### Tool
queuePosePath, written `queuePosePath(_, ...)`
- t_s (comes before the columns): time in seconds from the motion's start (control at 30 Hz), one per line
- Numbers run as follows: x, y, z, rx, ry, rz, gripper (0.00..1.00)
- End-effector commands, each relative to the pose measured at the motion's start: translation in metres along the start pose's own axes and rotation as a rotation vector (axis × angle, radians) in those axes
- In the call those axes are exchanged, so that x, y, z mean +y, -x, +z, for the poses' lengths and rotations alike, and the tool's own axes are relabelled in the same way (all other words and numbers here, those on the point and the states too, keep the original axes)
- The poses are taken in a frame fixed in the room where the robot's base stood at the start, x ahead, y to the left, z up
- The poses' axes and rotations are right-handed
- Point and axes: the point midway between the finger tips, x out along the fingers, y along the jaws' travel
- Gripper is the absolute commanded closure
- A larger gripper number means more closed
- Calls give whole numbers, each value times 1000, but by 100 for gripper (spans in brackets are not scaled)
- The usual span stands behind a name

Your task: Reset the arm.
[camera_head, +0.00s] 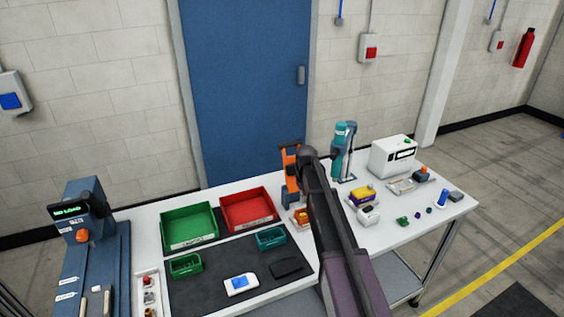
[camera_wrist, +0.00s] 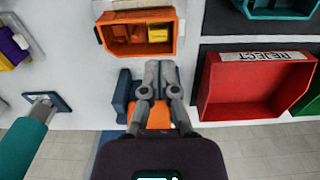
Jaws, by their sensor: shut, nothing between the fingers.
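My arm reaches up and away over the bench in the head view, its dark joint hiding part of the bench behind it. My gripper (camera_wrist: 161,66) shows in the wrist view with its two grey fingers together and nothing between them. It hangs over an orange and blue fixture (camera_wrist: 158,117), which is partly hidden behind the fingers and wrist. The same fixture (camera_head: 291,178) stands left of my arm in the head view. I cannot tell the exact gap between fingertips and bench.
A red REJECT bin (camera_wrist: 254,90) is right of the fingers, and an orange tray (camera_wrist: 116,47) lies ahead of them. A teal tool (camera_head: 344,139) stands upright close to my arm. A green bin (camera_head: 188,224) and a white box (camera_head: 385,158) stand farther off. A blue door is behind.

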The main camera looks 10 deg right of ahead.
Motion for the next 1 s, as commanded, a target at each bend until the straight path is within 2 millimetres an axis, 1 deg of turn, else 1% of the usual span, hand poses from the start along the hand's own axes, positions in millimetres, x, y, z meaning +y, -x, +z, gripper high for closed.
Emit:
queuePosePath(0.03,-3,0,9,0,-5,0,100)
queuePosePath(0.17,-12,-1,34,0,-30,0,100)
queuePosePath(0.27,-21,-1,62,0,-58,0,100)
queuePosePath(0.6,-58,-4,172,-1,-182,1,100)
queuePosePath(0.7,-68,-4,204,-1,-219,1,100)
queuePosePath(0.8,-77,-5,231,-1,-252,1,100)
queuePosePath(0.9,-84,-5,252,-1,-277,1,100)
queuePosePath(1.0,-88,-5,265,-1,-295,1,100)
